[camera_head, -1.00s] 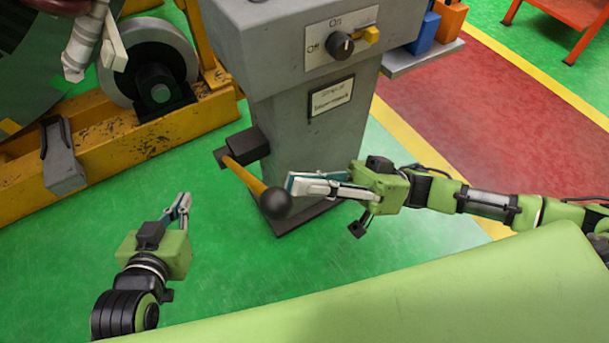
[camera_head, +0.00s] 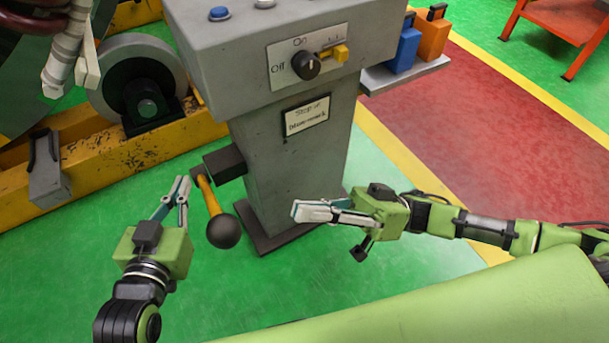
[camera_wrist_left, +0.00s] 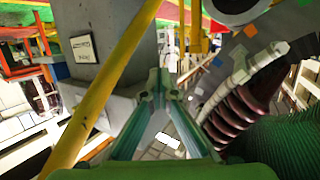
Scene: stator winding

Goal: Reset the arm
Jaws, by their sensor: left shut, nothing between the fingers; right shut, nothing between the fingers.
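My left gripper (camera_head: 179,190) is shut and empty in the head view. It is just left of the yellow lever (camera_head: 208,196) with the black ball knob. In the left wrist view, the shut fingers (camera_wrist_left: 158,76) fill the middle, and the yellow lever (camera_wrist_left: 105,85) runs diagonally to their left. I cannot tell whether they touch the lever. My right gripper (camera_head: 298,211) is shut and empty, to the right of the knob and in front of the grey column.
The grey control pedestal (camera_head: 290,160) carries an On/Off knob (camera_head: 306,66). A yellow machine base (camera_head: 110,150) with a grey wheel stands at the left. A blue box (camera_head: 403,50) and an orange box (camera_head: 433,38) sit on a side shelf. Green floor is clear below the lever.

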